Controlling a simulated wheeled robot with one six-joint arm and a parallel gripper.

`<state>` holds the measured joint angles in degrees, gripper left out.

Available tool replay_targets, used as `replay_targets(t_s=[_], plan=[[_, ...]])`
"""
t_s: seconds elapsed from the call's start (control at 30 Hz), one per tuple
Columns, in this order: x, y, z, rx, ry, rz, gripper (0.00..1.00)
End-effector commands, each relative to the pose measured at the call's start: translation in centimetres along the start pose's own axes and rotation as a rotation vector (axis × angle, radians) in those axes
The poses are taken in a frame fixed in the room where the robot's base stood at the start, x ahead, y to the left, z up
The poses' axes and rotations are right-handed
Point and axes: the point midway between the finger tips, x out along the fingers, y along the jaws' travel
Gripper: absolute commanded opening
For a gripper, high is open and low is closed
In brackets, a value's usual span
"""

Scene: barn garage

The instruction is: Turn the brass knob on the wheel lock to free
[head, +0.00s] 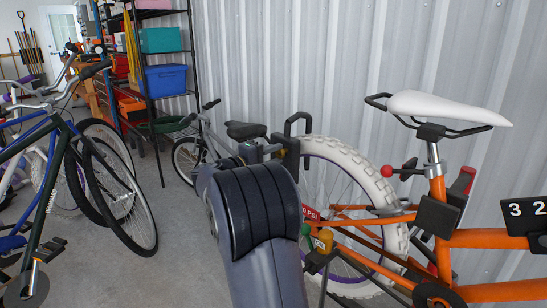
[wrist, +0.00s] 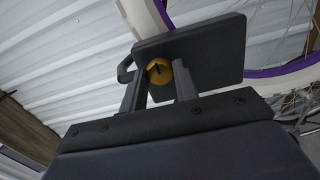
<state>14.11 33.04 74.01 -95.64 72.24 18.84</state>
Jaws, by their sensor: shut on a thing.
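The wheel lock is a dark box (head: 290,158) with a black hooped bar (head: 298,122), beside the white tyre's upper left in the head view. In the wrist view its dark plate (wrist: 215,50) stands in front of the wheel. The round brass knob (wrist: 158,71) sits on the plate and has a small dark mark on its face. My gripper (wrist: 160,86) has its two fingers on either side of the knob and is shut on it. In the head view my gripper (head: 262,152) reaches the lock beyond my arm; the knob cannot be made out there.
An orange bike (head: 400,285) with a white saddle (head: 445,106) stands close at right. Other bikes (head: 60,190) stand at left, shelves (head: 160,60) behind. Grey floor (head: 185,255) is clear between.

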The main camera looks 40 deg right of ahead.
Motion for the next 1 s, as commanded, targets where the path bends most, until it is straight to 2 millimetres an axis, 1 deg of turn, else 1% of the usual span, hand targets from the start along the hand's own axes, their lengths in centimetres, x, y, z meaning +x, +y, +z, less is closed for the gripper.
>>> replay_targets(t_s=[0.07, 0.1, 0.33, 0.37, 0.57, 0.67, 0.77, 1.0], plan=[[0.0, -0.1, 0.0, 0.000, -0.001, -0.002, 0.06], [0.0, -0.1, 0.0, 0.000, -0.001, -0.002, 0.30], [0.0, -0.1, 0.0, -0.001, -0.001, -0.001, 0.48], [0.0, -0.1, 0.0, -0.001, 0.000, -0.001, 0.50], [0.0, 0.0, 0.0, -0.001, 0.000, 0.000, 0.50], [-0.5, 0.0, -0.1, -0.001, 0.001, 0.000, 0.50], [-1.7, 0.1, -0.1, -0.002, 0.003, -0.001, 0.50], [-6.6, 0.1, -0.1, -0.002, 0.005, -0.001, 0.50]])
